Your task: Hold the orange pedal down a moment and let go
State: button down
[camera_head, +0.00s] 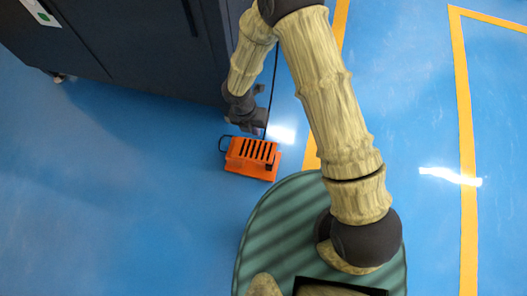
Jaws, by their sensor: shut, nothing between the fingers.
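The orange pedal (253,158) sits on the blue floor beside the dark cabinet, with black slots across its top and a black loop at its left end. My gripper (251,129) points down just above the pedal's far edge in the picture. It is shut and empty. Its fingertips are small and dark here, and I cannot tell whether they touch the pedal.
A dark cabinet (130,45) fills the upper left, close behind the pedal. A thin black cable (272,85) runs up from near the pedal. Yellow lines (464,120) mark the floor on the right. The blue floor (120,200) left of the pedal is clear.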

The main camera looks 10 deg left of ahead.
aim_at(265, 151)
dwell(0.3)
jog(key=b+x, duration=0.9)
jog(key=x, duration=0.4)
jog(key=shift+f, duration=0.35)
jog(key=shift+d+f+b, duration=0.15)
jog(key=shift+b, duration=0.15)
